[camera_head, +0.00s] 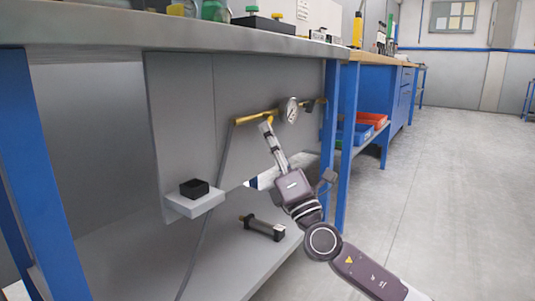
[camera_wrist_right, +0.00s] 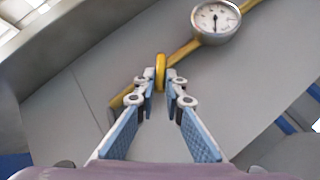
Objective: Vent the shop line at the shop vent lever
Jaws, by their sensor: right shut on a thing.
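The shop vent lever, a small yellow handle (camera_head: 269,120), sits on a yellow pipe (camera_head: 247,119) fixed to the grey panel under the workbench. My right gripper (camera_head: 265,127) reaches up to it from below. In the right wrist view the fingertips (camera_wrist_right: 161,80) close from both sides on the lower end of the yellow lever (camera_wrist_right: 160,64), which stands roughly across the pipe (camera_wrist_right: 184,52). A round white gauge (camera_head: 289,110) sits on the pipe to the right of the lever; it also shows in the wrist view (camera_wrist_right: 215,20). My left gripper is not in view.
A grey hose (camera_head: 207,218) hangs from the pipe's left end. A small shelf (camera_head: 194,205) with a black box (camera_head: 194,188) juts from the panel. A dark cylinder (camera_head: 263,227) lies on the lower shelf. Blue bench legs (camera_head: 329,140) stand close right; the floor (camera_head: 440,180) beyond is clear.

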